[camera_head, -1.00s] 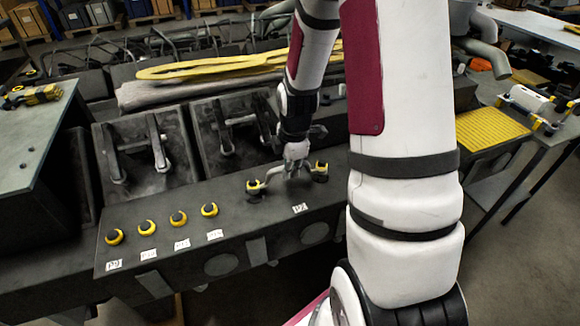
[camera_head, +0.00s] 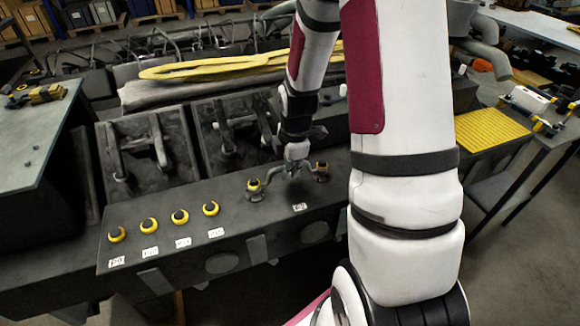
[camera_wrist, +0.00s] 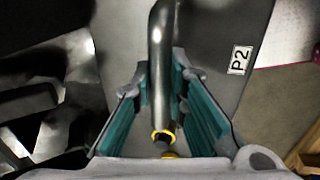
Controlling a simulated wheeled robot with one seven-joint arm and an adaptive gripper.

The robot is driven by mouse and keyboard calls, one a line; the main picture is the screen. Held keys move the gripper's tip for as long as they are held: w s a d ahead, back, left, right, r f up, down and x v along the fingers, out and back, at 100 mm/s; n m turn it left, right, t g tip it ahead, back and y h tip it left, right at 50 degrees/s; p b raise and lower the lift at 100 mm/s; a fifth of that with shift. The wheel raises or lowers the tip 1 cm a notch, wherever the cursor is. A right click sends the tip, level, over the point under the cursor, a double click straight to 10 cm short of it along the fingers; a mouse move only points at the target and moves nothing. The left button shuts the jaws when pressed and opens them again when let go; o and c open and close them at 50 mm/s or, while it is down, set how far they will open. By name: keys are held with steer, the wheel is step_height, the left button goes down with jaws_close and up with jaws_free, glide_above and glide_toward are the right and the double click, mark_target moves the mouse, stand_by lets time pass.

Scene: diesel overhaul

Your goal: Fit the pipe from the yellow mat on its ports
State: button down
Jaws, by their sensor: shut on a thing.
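The grey bent pipe (camera_head: 273,174) spans the two ports by the P2 label on the dark block. Its left end is at the yellow-ringed left port (camera_head: 253,186), its right end at the right port (camera_head: 322,168). Whether the ends are fully seated I cannot tell. My gripper (camera_head: 297,166) is shut on the pipe's middle from above. In the wrist view the pipe (camera_wrist: 160,60) runs between the teal pads of my gripper (camera_wrist: 165,105), towards a yellow ring (camera_wrist: 162,136). The yellow mat (camera_head: 492,130) at the right looks bare.
Several yellow-ringed ports (camera_head: 180,216) with labels line the block's front left. Dark raised housings with pipes (camera_head: 147,160) stand behind. A yellow gasket-like part (camera_head: 215,66) lies further back. A side table (camera_head: 40,130) is at left. My arm hides the block's right part.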

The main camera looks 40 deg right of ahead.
steer(key=shift+f, duration=0.8)
stand_by(0.8)
steer(key=c, duration=1.5)
jaws_free()
steer(key=shift+r, duration=0.1)
steer(key=r, duration=0.4)
steer(key=s+r, duration=0.1)
steer(key=r, duration=0.2)
steer(key=s+r, duration=0.1)
steer(key=r, duration=0.3)
steer(key=shift+s+a+r, duration=0.15)
steer(key=shift+a+r, duration=0.15)
steer(key=shift+a, duration=0.05)
